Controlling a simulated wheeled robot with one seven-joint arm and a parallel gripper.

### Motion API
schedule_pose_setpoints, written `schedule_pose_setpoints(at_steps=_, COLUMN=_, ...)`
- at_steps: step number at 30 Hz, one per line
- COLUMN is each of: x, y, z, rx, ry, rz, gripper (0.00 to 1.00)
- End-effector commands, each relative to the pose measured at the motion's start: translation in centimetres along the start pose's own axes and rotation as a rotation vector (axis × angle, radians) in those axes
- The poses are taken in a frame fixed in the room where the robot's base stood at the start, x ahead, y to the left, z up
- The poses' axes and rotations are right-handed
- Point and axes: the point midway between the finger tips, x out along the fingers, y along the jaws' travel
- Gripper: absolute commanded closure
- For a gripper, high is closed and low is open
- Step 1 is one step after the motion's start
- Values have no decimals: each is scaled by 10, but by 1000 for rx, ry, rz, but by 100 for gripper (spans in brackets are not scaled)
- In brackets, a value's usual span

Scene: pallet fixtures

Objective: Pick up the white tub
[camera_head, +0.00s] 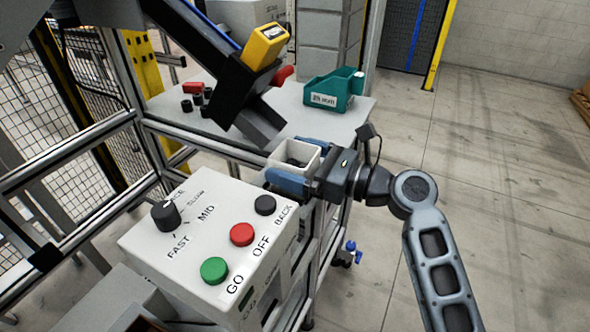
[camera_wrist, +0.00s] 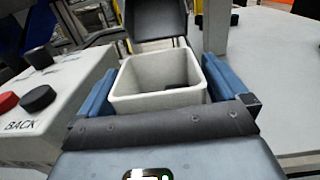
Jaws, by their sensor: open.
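The white tub (camera_head: 308,157) is a small square, open-topped container with dark contents. In the head view it sits beyond the control box, below the lower end of a dark chute. My gripper (camera_head: 294,163) is around it, with one blue finger on the near side and one on the far side. In the wrist view the tub (camera_wrist: 160,98) stands upright between the two blue fingers of my gripper (camera_wrist: 158,90). The fingers are open and very close to its walls; I cannot tell whether either one touches. The tub's base is hidden.
A control box (camera_head: 215,235) with a dial and coloured buttons stands close on the left. The dark chute (camera_head: 250,100) comes down just behind the tub. Behind is a grey table (camera_head: 290,115) with a teal bin (camera_head: 334,90) and small black parts (camera_head: 197,100). Open floor lies right.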

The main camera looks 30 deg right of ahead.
Motion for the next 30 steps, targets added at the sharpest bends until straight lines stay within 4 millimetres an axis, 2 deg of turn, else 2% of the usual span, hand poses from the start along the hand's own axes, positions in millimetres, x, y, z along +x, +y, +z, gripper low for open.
schedule_pose_setpoints(at_steps=2, x=0, y=0, z=0, rx=0, ry=0, rz=0, gripper=0)
schedule_pose_setpoints(at_steps=18, x=0, y=0, z=0, rx=-1, ry=0, rz=0, gripper=52)
schedule_pose_setpoints(at_steps=30, x=0, y=0, z=8, rx=-2, ry=-1, rz=1, gripper=53)
